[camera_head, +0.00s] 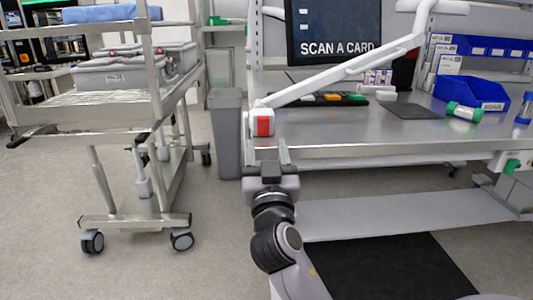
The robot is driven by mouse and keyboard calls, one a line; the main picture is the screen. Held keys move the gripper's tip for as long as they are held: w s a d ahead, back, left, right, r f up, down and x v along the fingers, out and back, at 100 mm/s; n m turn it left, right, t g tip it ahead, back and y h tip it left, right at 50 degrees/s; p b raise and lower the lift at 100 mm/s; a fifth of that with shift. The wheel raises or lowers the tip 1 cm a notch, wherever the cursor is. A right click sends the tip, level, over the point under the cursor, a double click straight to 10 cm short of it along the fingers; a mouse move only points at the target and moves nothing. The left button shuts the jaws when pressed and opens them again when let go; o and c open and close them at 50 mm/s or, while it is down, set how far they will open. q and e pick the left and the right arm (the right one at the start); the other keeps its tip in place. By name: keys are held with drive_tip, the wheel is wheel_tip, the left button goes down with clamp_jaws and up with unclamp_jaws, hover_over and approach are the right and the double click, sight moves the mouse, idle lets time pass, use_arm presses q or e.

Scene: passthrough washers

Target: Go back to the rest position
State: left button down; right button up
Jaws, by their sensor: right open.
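My right gripper (264,148) is near the middle of the head view, in front of the left front corner of the steel table (345,151). Its arm comes up from the bottom of the picture. Its two thin fingers point away from me and stand apart, with nothing held between them. Behind the fingers is a white block with a red face (264,126) at the table corner; I cannot tell whether they touch it. My left gripper is not in view.
A steel cart (110,113) with grey boxes stands left. A grey bin (227,130) is behind the gripper. The table carries a blue bin (470,94), a green-capped bottle (464,112) and a screen (335,30). A white bar (345,72) slants above it.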

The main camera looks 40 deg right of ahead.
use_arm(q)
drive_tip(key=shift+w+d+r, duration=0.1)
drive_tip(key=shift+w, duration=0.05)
use_arm(e)
drive_tip(key=shift+f, duration=0.1)
idle(0.3)
drive_tip(key=s+a+f+n+g+y, duration=0.1)
drive_tip(key=s+a+f+n+y, duration=0.2)
drive_tip(key=f, duration=0.7)
drive_tip(key=a+f+n+g+y, duration=0.25)
drive_tip(key=f+y, duration=0.25)
drive_tip(key=f, duration=0.5)
drive_tip(key=s+a+f+n+g+y, duration=0.2)
drive_tip(key=s+a+f+y, duration=0.15)
drive_tip(key=s+f, duration=0.45)
drive_tip(key=s+a+f+n+g+y, duration=0.1)
drive_tip(key=s+a+f+g+y, duration=0.2)
drive_tip(key=s+f, duration=0.45)
use_arm(q)
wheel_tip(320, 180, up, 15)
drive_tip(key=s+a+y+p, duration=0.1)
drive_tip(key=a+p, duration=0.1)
drive_tip(key=p, duration=1.7)
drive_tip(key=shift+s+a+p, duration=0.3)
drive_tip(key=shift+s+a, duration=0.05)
use_arm(e)
wheel_tip(320, 180, up, 15)
drive_tip(key=s+d+h, duration=0.1)
drive_tip(key=shift+s+f, duration=0.15)
drive_tip(key=shift+s, duration=0.2)
